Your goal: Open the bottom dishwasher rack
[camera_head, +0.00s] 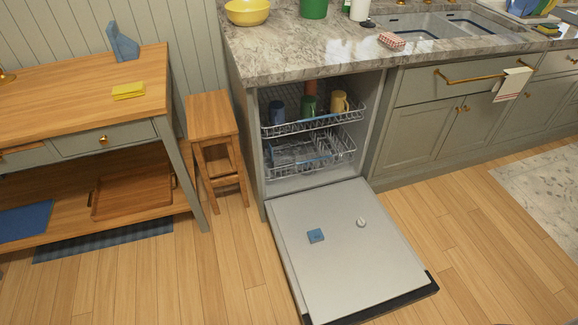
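The dishwasher stands under the grey marble counter, and its door (350,265) is folded down flat near the floor. The bottom rack (308,155) is a wire rack inside the dishwasher, below the top rack; it looks mostly inside the cavity. A blue item lies in or across it, too small to tell. Neither of my grippers is clearly visible in the head view.
A wooden stool (212,118) stands close left of the dishwasher. A wooden side table (70,90) is farther left. Cabinets (425,138) stand right. Floor around the door is clear.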

